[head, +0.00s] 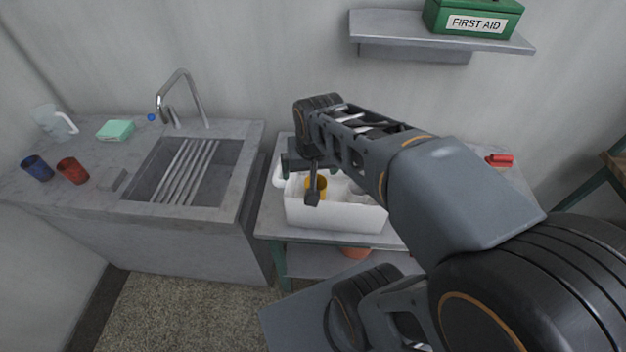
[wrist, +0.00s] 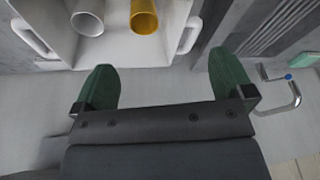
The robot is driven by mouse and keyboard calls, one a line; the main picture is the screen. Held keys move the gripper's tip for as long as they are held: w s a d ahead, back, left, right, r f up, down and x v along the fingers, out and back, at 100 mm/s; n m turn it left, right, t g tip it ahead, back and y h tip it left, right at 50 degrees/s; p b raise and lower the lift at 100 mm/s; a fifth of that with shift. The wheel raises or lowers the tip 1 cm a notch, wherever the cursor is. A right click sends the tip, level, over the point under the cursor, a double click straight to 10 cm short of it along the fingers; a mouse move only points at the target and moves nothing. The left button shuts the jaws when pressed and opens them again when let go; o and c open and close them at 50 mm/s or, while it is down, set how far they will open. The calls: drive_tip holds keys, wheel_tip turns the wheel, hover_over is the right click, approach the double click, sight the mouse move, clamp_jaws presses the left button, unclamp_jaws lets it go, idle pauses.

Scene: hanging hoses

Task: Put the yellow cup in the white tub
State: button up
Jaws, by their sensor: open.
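The white tub (head: 335,216) stands on a table right of the sink, and its handled end also shows at the top of the wrist view (wrist: 115,52). The yellow cup (head: 321,184) is inside the tub, and it shows in the wrist view (wrist: 144,16) beside a white cup (wrist: 88,18). My gripper (head: 301,183) is over the left part of the tub in the head view. My arm hides part of the tub's right side.
Left of the table is a counter with a sink (head: 180,172), tap (head: 190,92), blue cup (head: 37,168), red cup (head: 72,171) and clear jug (head: 52,122). A shelf (head: 440,36) with a green first aid box (head: 473,17) hangs above.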

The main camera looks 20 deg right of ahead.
drive_tip(key=s+n, duration=0.1)
drive_tip(key=s+a+r+n+t, duration=0.1)
drive_tip(key=s, duration=0.1)
drive_tip(key=s+n, duration=0.1)
drive_tip(key=s, duration=0.1)
drive_tip(key=shift+a+r, duration=0.2)
drive_tip(key=shift+a, duration=0.1)
drive_tip(key=shift+d, duration=0.15)
